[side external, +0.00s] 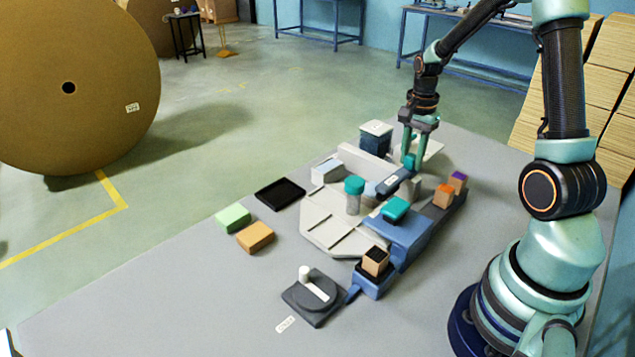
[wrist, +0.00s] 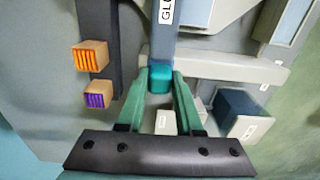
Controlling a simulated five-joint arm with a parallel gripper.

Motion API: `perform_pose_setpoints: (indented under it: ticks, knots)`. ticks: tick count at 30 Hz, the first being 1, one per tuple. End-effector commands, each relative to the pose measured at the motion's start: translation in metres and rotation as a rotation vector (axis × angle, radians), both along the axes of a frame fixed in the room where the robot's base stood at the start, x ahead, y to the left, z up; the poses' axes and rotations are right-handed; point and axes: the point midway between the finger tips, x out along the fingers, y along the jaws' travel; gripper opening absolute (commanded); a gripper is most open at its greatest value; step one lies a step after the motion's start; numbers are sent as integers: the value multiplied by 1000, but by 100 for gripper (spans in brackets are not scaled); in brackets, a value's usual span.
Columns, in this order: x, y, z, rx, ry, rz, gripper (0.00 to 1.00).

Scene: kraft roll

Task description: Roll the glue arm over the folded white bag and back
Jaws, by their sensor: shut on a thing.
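My gripper (side external: 410,157) is shut on the teal knob (wrist: 160,79) of the glue arm. The glue arm (side external: 396,182) is a dark blue-grey bar over the pale machine bed; part of its label shows in the wrist view (wrist: 163,35). The teal knob sits between my green fingertips (wrist: 163,85). A pale flat patch, perhaps the folded white bag (side external: 373,188), shows beside the bar in the side view. Its edges are partly hidden, and I cannot tell whether the bar touches it.
A teal-capped cylinder (side external: 354,196) and a teal block (side external: 396,208) stand close by. Orange-topped (side external: 443,197) and purple-topped (side external: 458,182) blocks stand to the right. A dark box with a white top (side external: 376,136) is behind. The table's front left (side external: 150,300) is clear.

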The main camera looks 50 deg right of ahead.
Motion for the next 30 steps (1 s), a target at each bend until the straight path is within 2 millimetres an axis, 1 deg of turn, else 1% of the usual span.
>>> perform_pose_setpoints:
  ticks: [7,11,16,24,30]
  knots:
    - [3,0,1,-2,-3,1,0]
    - [12,0,1,-1,-2,2,0]
    - [37,0,1,-2,-3,3,0]
    - [90,0,1,-2,-3,4,0]
    - [122,1,0,-1,-2,3,0]
